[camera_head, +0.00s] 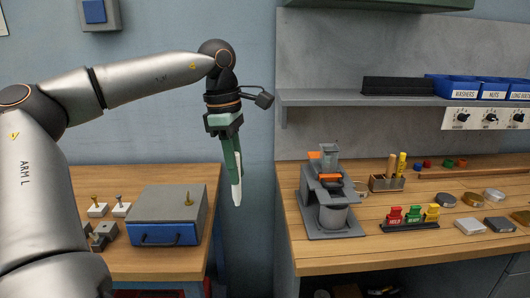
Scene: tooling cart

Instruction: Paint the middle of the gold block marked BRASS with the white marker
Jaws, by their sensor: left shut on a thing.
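My left gripper (232,160) is shut on the white marker (237,191), which points down in front of the blue wall, over the gap between the two benches. Its upper part is hidden by the green fingers. Several round and square blocks lie at the right end of the right bench. Two of them look gold or brownish: a gold round piece (494,194) and another (522,217) cut by the right picture edge. No BRASS marking is readable on either. The marker is well apart from them. My right gripper is not in view.
A grey machine (330,195) stands at the right bench's left end. A wooden holder (386,183) and red, green and yellow labelled pieces (413,215) stand between it and the blocks. A shelf (340,97) with blue bins is above. A grey box (169,215) sits on the left bench.

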